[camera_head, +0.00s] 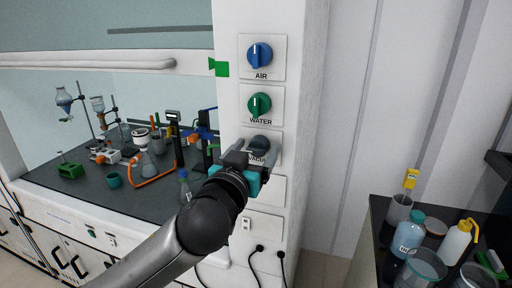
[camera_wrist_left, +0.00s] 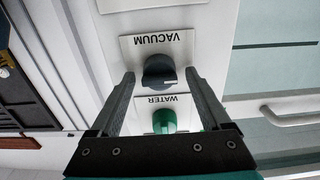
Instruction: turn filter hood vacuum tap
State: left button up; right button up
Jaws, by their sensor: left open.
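The vacuum tap (camera_head: 259,145) is a dark grey knob on a white plate, the lowest of three taps on the white post. Its label is partly covered by my left gripper (camera_head: 246,158) in the head view. In the left wrist view the vacuum knob (camera_wrist_left: 159,72) sits between the two open fingers of my left gripper (camera_wrist_left: 162,85), with the VACUUM label upside down. The fingers are on both sides of the knob; I cannot tell whether they touch it. My right gripper is not in view.
The green water tap (camera_head: 259,105) and blue air tap (camera_head: 260,55) are above the vacuum tap. Glassware stands on the hood worktop (camera_head: 120,203) to the left. Bottles, including a blue one (camera_head: 408,236), stand on a dark bench at right.

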pick_arm(q)
jog(key=shift+w+d, duration=0.1)
jog(key=shift+w, duration=0.1)
jog(key=shift+c, duration=0.4)
grip_shut()
